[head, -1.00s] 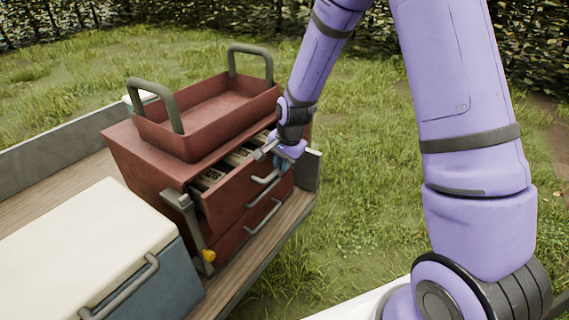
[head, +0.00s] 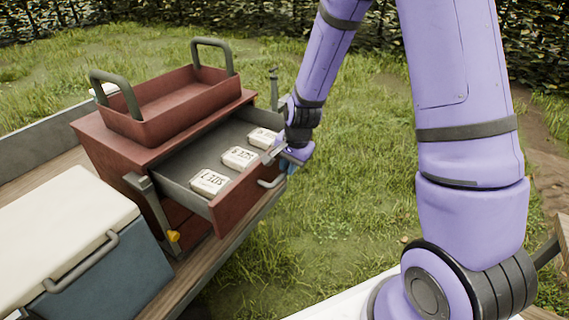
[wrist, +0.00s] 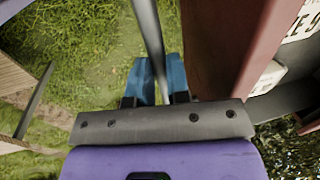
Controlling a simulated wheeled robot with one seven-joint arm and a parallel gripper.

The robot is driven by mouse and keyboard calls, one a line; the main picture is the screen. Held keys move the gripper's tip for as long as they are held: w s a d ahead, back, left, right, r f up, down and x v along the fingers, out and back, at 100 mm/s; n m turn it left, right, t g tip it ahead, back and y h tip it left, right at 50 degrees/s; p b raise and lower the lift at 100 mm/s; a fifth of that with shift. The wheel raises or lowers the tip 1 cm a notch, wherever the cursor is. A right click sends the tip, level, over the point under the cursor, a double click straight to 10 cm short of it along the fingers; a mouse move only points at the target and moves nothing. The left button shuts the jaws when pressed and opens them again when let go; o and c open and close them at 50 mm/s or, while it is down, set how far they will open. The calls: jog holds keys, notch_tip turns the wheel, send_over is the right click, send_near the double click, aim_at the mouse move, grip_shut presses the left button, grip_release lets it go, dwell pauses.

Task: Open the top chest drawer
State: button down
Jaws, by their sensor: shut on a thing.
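The red chest (head: 110,148) stands on the wooden cart bed. Its top drawer (head: 228,205) is pulled well out and shows a grey inside with several white labelled packets (head: 239,157). My gripper (head: 287,165) is at the drawer's front, shut on the drawer's grey bar handle (head: 270,182). In the wrist view the blue fingertips (wrist: 158,80) lie on both sides of the handle bar (wrist: 149,35), beside the red drawer front (wrist: 225,50). My arm hides part of the drawer's far end.
A red tray (head: 178,100) with two grey handles sits on top of the chest. A white-lidded blue cooler (head: 105,265) stands left of it. A grey latch bar with a yellow knob (head: 173,236) is at the chest's near corner. Open grass (head: 350,190) lies to the right.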

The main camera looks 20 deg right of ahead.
jog(key=c, duration=1.1)
grip_release()
jog(key=shift+r, duration=0.1)
notch_tip(320, 180, up, 10)
jog(key=s+d, duration=0.1)
jog(key=shift+s+d+r, duration=0.15)
jog(key=shift+s+r, duration=0.05)
jog(key=shift+s, duration=0.15)
jog(key=s+d+r+n+t, duration=0.15)
jog(key=s+r+n, duration=0.45)
jog(key=s+r, duration=0.7)
jog(key=s+d+r+n+t+h, duration=0.1)
jog(key=s+r+n+t, duration=0.1)
jog(key=s+r+n, duration=0.2)
jog(key=s+r, duration=0.3)
jog(key=s, duration=0.4)
jog(key=shift+d+r+n, duration=0.2)
jog(key=shift+r+n, duration=0.1)
jog(key=shift+n, duration=0.1)
